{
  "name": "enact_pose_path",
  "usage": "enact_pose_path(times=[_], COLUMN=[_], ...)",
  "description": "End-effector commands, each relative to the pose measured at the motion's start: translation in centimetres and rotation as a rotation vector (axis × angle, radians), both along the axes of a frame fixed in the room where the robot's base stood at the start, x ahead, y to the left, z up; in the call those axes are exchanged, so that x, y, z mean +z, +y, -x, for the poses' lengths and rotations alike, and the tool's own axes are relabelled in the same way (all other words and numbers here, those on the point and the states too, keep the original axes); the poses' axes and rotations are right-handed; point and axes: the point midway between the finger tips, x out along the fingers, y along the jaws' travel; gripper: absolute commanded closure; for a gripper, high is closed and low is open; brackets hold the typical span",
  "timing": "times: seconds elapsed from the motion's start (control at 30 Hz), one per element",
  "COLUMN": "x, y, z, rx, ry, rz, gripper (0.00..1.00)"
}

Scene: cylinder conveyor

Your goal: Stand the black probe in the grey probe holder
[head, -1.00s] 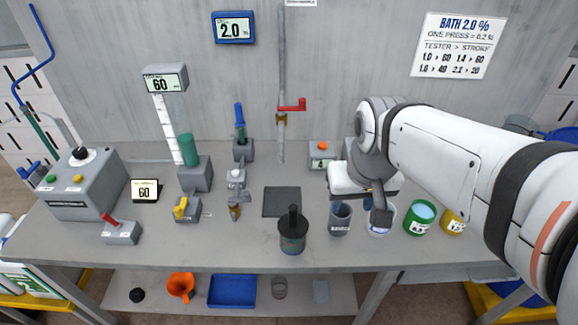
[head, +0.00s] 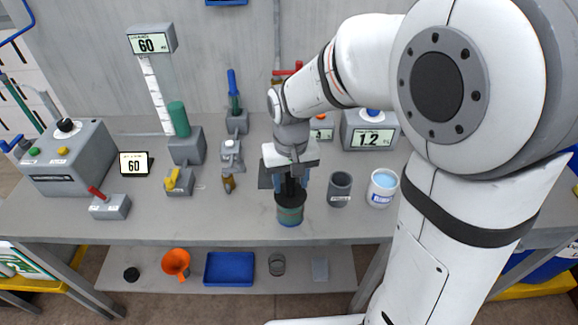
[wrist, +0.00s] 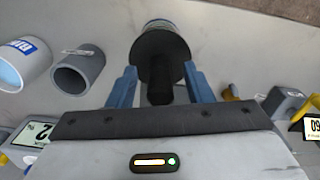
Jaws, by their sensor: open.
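A black cylindrical grip with a wide black collar, apparently the black probe (wrist: 160,82), stands upright on a dark greenish jar (head: 290,215). My gripper (head: 291,181) is above this jar, pointing down. In the wrist view, the blue fingers of my gripper (wrist: 158,73) are open, one on each side of the black grip, with gaps visible. The grey cup, apparently the probe holder (head: 340,190), stands to the right of the jar and looks empty. It also shows in the wrist view (wrist: 80,72). Anything of the probe below the collar is hidden.
A white cup of blue liquid (head: 382,188) stands right of the grey cup. A display reading 1.2 (head: 370,132) is behind it. A small brown-tipped fixture (head: 229,170) stands left of the jar.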

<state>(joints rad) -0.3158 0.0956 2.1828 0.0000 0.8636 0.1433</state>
Motion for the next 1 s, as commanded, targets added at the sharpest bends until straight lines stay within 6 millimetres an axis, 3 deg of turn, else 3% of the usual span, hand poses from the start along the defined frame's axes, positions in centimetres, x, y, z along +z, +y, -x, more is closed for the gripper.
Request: enact_pose_path(times=[0.2,0.5,1.0], x=[-1.8,-1.9,-1.9], y=[0.0,0.0,0.1], z=[0.0,0.0,0.0], rx=[0.001,0.001,0.002], ry=[0.000,0.000,-0.001], rz=[0.000,0.000,0.000], gripper=[0.54,0.55,0.96])
